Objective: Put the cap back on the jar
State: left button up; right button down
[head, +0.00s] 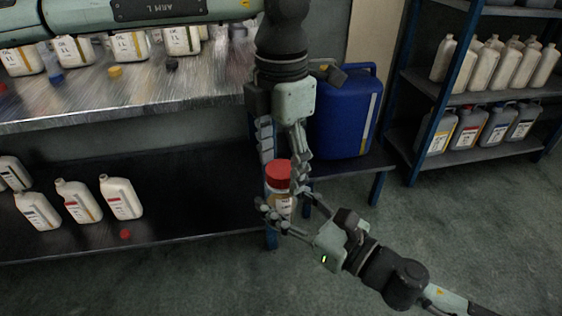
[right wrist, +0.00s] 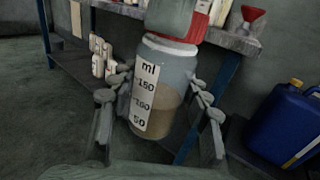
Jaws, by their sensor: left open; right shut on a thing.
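The jar (head: 283,204) is upright, with a white scale marked in ml and brownish liquid in its lower part in the right wrist view (right wrist: 168,95). My right gripper (head: 284,196) is shut on the jar, with a finger on each side. The red cap (head: 279,171) is at the top of the jar, and it shows partly in the right wrist view (right wrist: 171,42). Whether it is fully seated cannot be told. My left gripper (head: 283,158) points down from above and is open, its fingers on either side of the cap.
A blue canister (head: 345,115) stands close behind on the right. The metal workbench (head: 180,98) and dark lower shelf (head: 180,205) with white bottles (head: 78,201) are at the left. A shelf rack (head: 408,125) stands at the right. The floor at lower right is clear.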

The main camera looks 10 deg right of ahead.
pick_arm(q)
notch_tip(320, 180, up, 12)
dwell(0.4)
dwell(0.5)
